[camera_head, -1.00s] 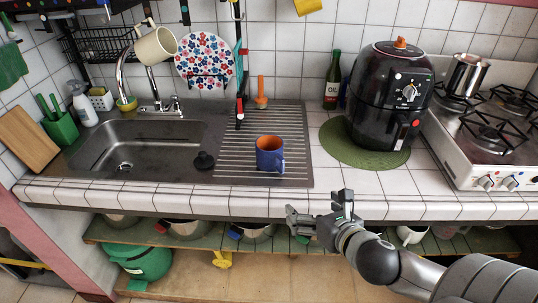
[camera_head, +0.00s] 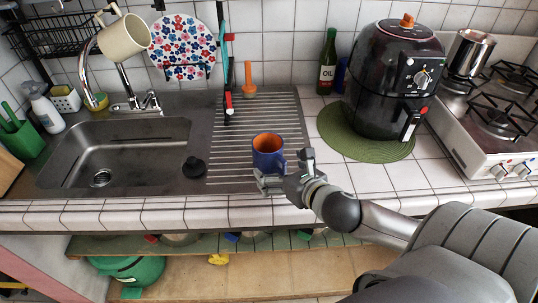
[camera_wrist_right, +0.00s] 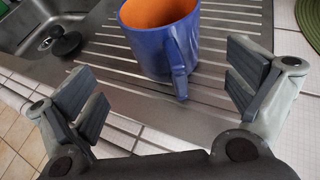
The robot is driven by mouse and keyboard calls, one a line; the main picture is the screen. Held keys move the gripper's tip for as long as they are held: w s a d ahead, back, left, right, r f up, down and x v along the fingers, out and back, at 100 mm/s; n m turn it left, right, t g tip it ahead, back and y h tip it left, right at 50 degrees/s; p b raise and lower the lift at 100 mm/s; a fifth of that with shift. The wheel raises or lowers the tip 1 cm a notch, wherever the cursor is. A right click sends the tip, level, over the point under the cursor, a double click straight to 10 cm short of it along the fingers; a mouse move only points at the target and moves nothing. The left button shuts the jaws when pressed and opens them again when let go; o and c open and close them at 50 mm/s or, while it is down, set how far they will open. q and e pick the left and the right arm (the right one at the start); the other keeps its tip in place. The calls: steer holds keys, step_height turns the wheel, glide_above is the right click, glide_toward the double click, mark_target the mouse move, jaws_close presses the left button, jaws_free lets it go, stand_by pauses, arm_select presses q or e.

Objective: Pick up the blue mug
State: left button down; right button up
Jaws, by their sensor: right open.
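The blue mug (camera_head: 268,155) with an orange inside stands upright on the ribbed metal drainboard (camera_head: 228,150). In the right wrist view the mug (camera_wrist_right: 162,42) is at the top middle, its handle pointing toward my gripper. My right gripper (camera_head: 284,172) is just in front of the mug in the head view, covering part of its lower side. In the wrist view the right gripper (camera_wrist_right: 168,92) is open and empty, its two fingers apart on either side of the handle's line, with the mug beyond them. My left gripper is not in view.
The sink basin (camera_head: 125,150) is left of the mug, with a black stopper (camera_head: 194,167) between. A black air fryer (camera_head: 391,85) on a green mat (camera_head: 345,142) and the stove (camera_head: 490,130) stand to the right. The tiled counter edge (camera_head: 140,215) runs in front.

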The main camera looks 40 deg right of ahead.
mark_target(276, 161)
steer(key=shift+w+f, duration=0.15)
steer(key=shift+w, duration=0.35)
steer(key=shift+w+f, duration=0.15)
steer(key=shift+w, duration=0.15)
steer(key=shift+w+d+f, duration=0.1)
steer(key=shift+w, duration=0.15)
steer(key=x, duration=0.2)
steer(key=p+x, duration=0.1)
steer(key=x, duration=0.1)
steer(key=shift+d, duration=0.35)
steer(key=shift+w, duration=0.4)
steer(key=shift+c, duration=1)
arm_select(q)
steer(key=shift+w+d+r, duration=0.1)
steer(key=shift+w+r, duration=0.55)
arm_select(e)
steer(key=c, duration=1.1)
